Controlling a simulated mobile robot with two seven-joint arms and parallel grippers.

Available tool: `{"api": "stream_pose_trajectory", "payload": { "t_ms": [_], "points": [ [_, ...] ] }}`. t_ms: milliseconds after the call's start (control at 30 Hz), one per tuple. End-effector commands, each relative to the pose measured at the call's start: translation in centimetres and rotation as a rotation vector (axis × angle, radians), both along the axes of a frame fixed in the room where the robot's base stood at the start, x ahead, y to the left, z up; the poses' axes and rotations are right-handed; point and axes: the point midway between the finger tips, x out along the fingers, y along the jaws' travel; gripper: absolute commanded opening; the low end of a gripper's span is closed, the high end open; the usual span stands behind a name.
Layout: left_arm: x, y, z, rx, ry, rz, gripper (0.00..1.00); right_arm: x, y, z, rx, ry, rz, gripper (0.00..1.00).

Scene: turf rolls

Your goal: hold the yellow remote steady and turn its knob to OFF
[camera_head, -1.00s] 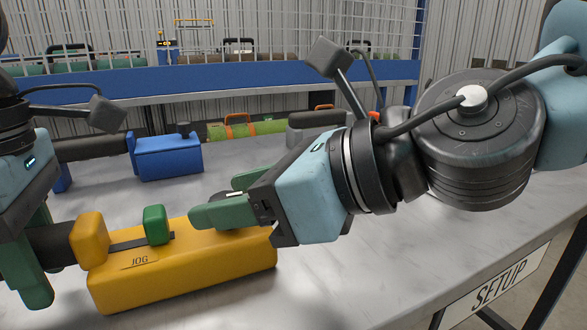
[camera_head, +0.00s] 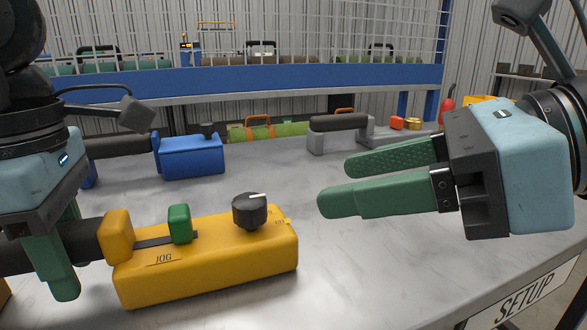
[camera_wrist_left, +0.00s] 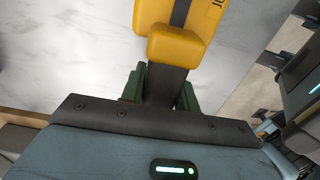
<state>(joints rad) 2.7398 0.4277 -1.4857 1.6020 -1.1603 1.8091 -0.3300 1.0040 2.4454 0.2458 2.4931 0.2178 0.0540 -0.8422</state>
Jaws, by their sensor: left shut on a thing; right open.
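The yellow remote (camera_head: 215,272) lies on the grey table, with a green slider (camera_head: 179,224) and the word JOG on its left part. Its black knob (camera_head: 250,211) stands on the right part, and the white pointer line points to the right. Small lettering beside the knob is too small to read surely. My left gripper (camera_head: 68,252) is shut on the remote's dark handle (camera_head: 88,240). The left wrist view shows the handle between the green fingers (camera_wrist_left: 162,92) and the yellow body (camera_wrist_left: 178,45) beyond. My right gripper (camera_head: 337,185) is open and empty, right of the knob and apart from it.
A blue remote-like unit (camera_head: 190,158) stands behind the yellow one. A grey unit with a dark handle (camera_head: 340,125) and a green roll with orange straps (camera_head: 262,131) are further back. The table (camera_head: 370,265) is clear in front of my right gripper.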

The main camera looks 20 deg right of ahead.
Motion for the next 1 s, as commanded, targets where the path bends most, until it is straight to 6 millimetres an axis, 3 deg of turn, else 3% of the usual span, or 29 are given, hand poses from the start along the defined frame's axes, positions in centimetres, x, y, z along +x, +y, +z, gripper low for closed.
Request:
{"api": "stream_pose_trajectory", "payload": {
  "t_ms": [433, 467, 600, 1000],
  "points": [
    [0.0, 0.0, -0.5, 0.008, 0.008, -0.001, 0.0, -0.1, -0.1, 0.0, 0.001, 0.001, 0.0, 0.52],
    [0.0, 0.0, -0.5, 0.008, 0.008, -0.001, 0.35, -0.1, -0.1, 0.0, 0.001, 0.001, 0.0, 0.52],
    [0.0, 0.0, -0.4, 0.005, 0.006, 0.0, 0.53, -0.1, -0.1, 0.0, 0.001, 0.001, 0.0, 0.52],
    [0.0, 0.0, 0.5, 0.0, 0.0, 0.0, 0.56, -0.1, -0.1, 0.1, 0.0, 0.0, 0.0, 0.52]
  ]
}}
